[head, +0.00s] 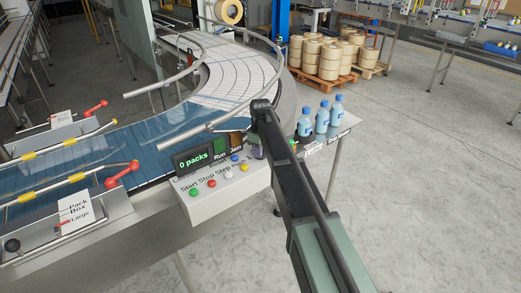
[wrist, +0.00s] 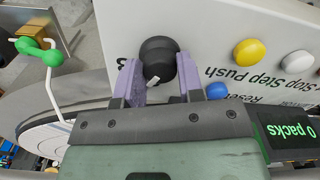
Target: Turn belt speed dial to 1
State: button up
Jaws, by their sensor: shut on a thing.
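The belt speed dial (wrist: 158,55) is a black round knob on the light control panel in the wrist view. A short white pointer mark shows on its side facing my gripper. My gripper (wrist: 160,82) has its two purple fingers on either side of the knob, shut on it. A printed figure, seemingly a 3, shows upside down left of the dial; the other scale marks are hidden or out of view. In the head view my gripper (head: 258,151) is at the panel's right part, and my arm hides the dial.
Start, stop, step and push buttons line the panel (head: 217,203), with a blue button (wrist: 217,91) close to my gripper. The packs display (head: 193,160) reads 0 packs. Several blue-capped bottles (head: 322,120) stand right of my arm. A curved conveyor (head: 232,75) runs behind.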

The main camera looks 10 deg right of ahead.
jog(key=n, duration=0.4)
jog(key=shift+n, duration=0.3)
jog(key=n, duration=0.3)
jog(key=shift+n, duration=0.3)
jog(key=n, duration=0.8)
jog(key=shift+n, duration=0.3)
jog(key=o, duration=0.9)
